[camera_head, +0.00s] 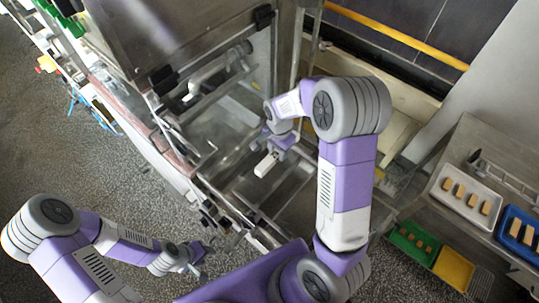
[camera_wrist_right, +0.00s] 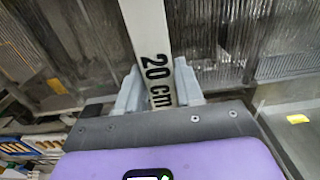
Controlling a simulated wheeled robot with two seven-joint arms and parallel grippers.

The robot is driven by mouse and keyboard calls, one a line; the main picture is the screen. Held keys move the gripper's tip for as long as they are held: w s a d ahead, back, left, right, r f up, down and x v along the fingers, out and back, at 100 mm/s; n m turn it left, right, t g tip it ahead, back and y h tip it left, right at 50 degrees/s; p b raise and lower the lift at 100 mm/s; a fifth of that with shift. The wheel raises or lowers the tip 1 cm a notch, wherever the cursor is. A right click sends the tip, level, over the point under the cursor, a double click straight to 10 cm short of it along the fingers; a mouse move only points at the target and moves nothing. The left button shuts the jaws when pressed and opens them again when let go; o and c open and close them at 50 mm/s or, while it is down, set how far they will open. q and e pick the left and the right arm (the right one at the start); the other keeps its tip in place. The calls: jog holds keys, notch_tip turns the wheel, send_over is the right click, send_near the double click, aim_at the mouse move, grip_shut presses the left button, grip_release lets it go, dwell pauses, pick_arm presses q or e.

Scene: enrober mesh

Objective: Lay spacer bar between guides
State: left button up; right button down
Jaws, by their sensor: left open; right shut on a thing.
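In the right wrist view the grey fingers (camera_wrist_right: 160,88) press on both sides of the bar, which points away from the gripper. I cannot tell whether the bar touches anything below. The guides cannot be made out clearly. My left gripper (camera_head: 197,263) is open and empty at the lower left, apart from the machine.
The steel machine housing (camera_head: 160,35) with a clear panel stands behind the frame. At the right, a shelf holds a white tray (camera_head: 440,197) and a blue tray (camera_head: 508,250) with tan pieces, plus green and yellow trays (camera_head: 453,269). Speckled floor lies open at left.

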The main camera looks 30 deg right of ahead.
send_over(278, 171)
notch_tip(278, 171, down, 5)
jog(key=shift+r, duration=0.15)
notch_tip(278, 171, down, 4)
jog(key=shift+f, duration=0.2)
jog(key=shift+w+f, duration=0.15)
jog(key=shift+f, duration=0.05)
jog(key=shift+f, duration=0.2)
jog(key=c, duration=0.7)
grip_release()
jog(key=shift+r, duration=0.2)
